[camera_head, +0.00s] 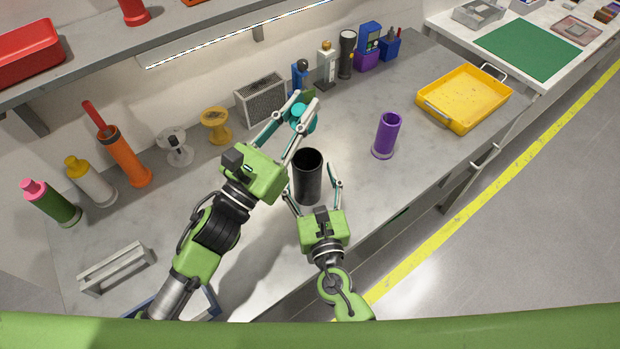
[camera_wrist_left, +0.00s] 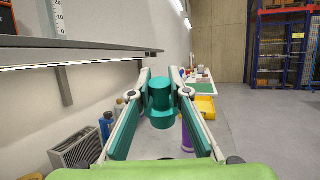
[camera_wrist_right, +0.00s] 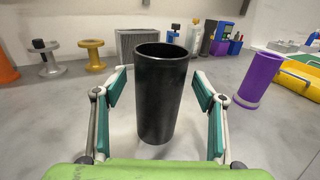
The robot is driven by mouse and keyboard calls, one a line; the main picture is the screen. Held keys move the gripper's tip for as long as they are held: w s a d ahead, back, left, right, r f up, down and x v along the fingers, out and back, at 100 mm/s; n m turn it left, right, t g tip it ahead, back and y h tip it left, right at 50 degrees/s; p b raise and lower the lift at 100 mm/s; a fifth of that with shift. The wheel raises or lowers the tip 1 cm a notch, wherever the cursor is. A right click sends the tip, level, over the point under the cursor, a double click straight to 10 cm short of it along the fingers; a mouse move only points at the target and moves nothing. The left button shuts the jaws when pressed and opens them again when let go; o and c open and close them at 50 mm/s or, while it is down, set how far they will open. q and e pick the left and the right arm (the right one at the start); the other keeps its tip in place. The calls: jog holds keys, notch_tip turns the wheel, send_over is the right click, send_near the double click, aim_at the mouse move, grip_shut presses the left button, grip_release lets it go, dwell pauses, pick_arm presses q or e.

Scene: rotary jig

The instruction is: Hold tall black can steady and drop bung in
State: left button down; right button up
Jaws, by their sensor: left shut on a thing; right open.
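The tall black can (camera_head: 308,165) stands upright and open-topped on the grey bench; it also shows in the right wrist view (camera_wrist_right: 160,105). My right gripper (camera_head: 311,190) is open, with its fingers on either side of the can's lower part. In the right wrist view there is a gap between each finger and the can. My left gripper (camera_head: 304,106) is shut on the teal bung (camera_head: 303,120), held in the air above and behind the can in the head view. The bung, a stepped round plug, shows between the fingers in the left wrist view (camera_wrist_left: 161,100).
A purple cup (camera_head: 386,135) stands to the right of the can, and a yellow tray (camera_head: 432,111) farther right. A grey vented box (camera_head: 260,100), a yellow spool (camera_head: 215,126) and several bottles line the back and left. A shelf (camera_head: 180,35) overhangs the back.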

jog(key=c, duration=1.2)
pick_arm(q)
send_over(302, 152)
jog(key=s, duration=0.4)
jog(key=shift+s+f, duration=0.2)
jog(key=shift+f, duration=5.75)
jog(key=c, duration=1.8)
grip_release()
jog(key=shift+s+f, duration=0.1)
jog(key=s+a, duration=0.3)
jog(key=s, duration=0.1)
jog(key=s+a, duration=0.6)
jog(key=s, duration=0.1)
jog(key=shift+s+f, duration=0.35)
jog(key=shift+f, duration=0.05)
jog(key=shift+d, duration=0.1)
